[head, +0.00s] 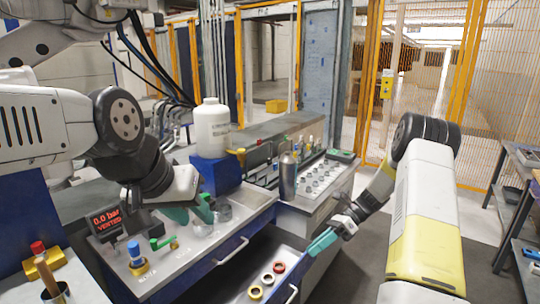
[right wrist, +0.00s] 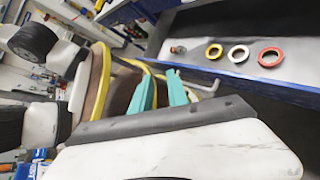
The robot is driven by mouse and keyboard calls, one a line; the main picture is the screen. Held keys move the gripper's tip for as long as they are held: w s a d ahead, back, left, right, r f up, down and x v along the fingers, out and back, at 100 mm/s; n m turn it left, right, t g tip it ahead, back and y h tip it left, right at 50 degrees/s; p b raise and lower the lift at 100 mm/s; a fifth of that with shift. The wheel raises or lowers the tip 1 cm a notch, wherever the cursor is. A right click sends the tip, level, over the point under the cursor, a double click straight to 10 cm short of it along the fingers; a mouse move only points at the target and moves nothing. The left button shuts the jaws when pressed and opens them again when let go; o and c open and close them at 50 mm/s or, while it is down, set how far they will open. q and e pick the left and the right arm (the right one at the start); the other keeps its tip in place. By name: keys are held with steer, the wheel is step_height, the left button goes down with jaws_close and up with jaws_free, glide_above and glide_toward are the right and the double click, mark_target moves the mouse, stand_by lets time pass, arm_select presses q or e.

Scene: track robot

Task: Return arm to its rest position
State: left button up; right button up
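My left arm comes in from the left in the head view. Its gripper (head: 203,212) has teal fingers that stand apart, low over the grey bench top (head: 235,228), close to a round metal fitting (head: 223,209). I cannot tell whether it touches the fitting. My right arm, white and yellow, is at the right. Its gripper (head: 322,242) hangs in front of the bench, near the open drawer (head: 292,296). In the right wrist view its two teal fingers (right wrist: 160,88) are apart with nothing seen between them.
Red (head: 279,267), white (head: 268,279) and yellow (head: 256,292) rings lie in the drawer. A pressure display (head: 108,221) reads "0.0 bar VENTED". A white bottle (head: 211,128) and a metal flask (head: 288,175) stand behind. A table (head: 525,160) is at right.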

steer(key=s+r+n+t+h, duration=0.4)
steer(key=s+r+n, duration=0.6)
steer(key=r, duration=0.3)
steer(key=s+r+n+t+h, duration=0.4)
steer(key=s+r+n+t, duration=0.3)
steer(key=s+r+n, duration=0.3)
step_height(320, 180, up, 3)
steer(key=shift+s+d+r+n+h, duration=0.1)
steer(key=shift+s+d+n+h, duration=0.05)
steer(key=shift+n+h, duration=0.3)
